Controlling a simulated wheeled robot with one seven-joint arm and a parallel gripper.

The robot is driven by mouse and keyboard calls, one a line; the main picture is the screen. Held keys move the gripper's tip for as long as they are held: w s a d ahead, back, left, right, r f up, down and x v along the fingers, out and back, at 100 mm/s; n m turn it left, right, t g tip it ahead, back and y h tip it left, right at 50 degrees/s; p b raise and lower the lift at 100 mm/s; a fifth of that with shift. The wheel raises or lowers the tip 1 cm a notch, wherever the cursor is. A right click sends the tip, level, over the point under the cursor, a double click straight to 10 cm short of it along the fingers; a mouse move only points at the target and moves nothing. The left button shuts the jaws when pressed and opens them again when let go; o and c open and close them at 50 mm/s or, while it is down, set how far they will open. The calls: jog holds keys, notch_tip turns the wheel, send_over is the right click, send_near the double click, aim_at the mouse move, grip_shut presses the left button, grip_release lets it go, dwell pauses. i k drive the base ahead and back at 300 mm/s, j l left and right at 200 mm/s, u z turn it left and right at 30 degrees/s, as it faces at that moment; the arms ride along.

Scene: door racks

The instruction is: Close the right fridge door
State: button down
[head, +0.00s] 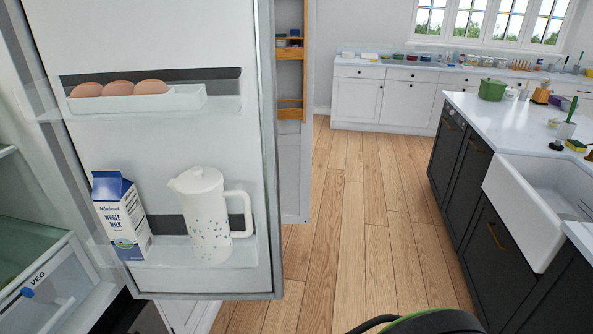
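An open fridge door (170,40) fills the left of the head view, its inner face toward me. Its upper rack (186,97) holds several brown eggs. Its lower rack (262,250) holds a blue and white milk carton (122,218) and a white pitcher (208,212), both upright. The fridge interior (12,185) shows at the far left, with a clear drawer (45,290) marked VEG. Only this fridge door is clearly recognisable. My gripper is not in view.
A tall unit with wooden shelves (290,50) stands behind the door. Open wooden floor (350,230) lies to the right. A dark island (455,170) with a white sink (530,205) bounds it. White cabinets (385,98) line the back. A black and green curved part shows at the bottom edge.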

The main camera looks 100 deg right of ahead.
aim_at(227, 47)
jog(key=k+l, duration=0.3)
jog(key=l, duration=0.15)
jog(key=k+l, duration=0.3)
jog(key=l, duration=0.2)
jog(key=k+l, duration=0.3)
jog(key=l, duration=0.15)
jog(key=k+l, duration=0.3)
jog(key=l, duration=0.15)
jog(key=k+l, duration=0.3)
jog(key=l, duration=0.15)
jog(key=i+j, duration=0.3)
jog(key=j, duration=0.2)
